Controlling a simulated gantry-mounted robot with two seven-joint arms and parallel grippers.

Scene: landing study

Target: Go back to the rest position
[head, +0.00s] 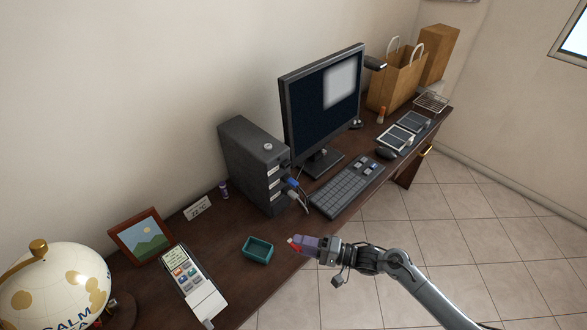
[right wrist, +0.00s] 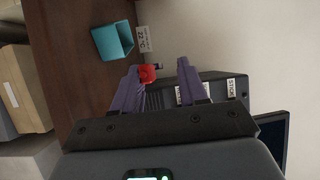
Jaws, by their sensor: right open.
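My right gripper (head: 302,244) reaches in from the lower right, near the desk's front edge and just right of the teal tray (head: 257,250). Its purple fingers are apart; in the right wrist view the gripper (right wrist: 160,75) shows a gap between them. A small red thing (right wrist: 148,73) shows between the fingertips in that view, and as red (head: 292,243) at the tips in the head view. I cannot tell whether it touches a finger. My left gripper is not in view.
A dark computer tower (head: 243,165) with plugs in its front, a monitor (head: 310,105) and a keyboard (head: 346,188) stand on the desk. Tiled floor lies open beyond the front edge.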

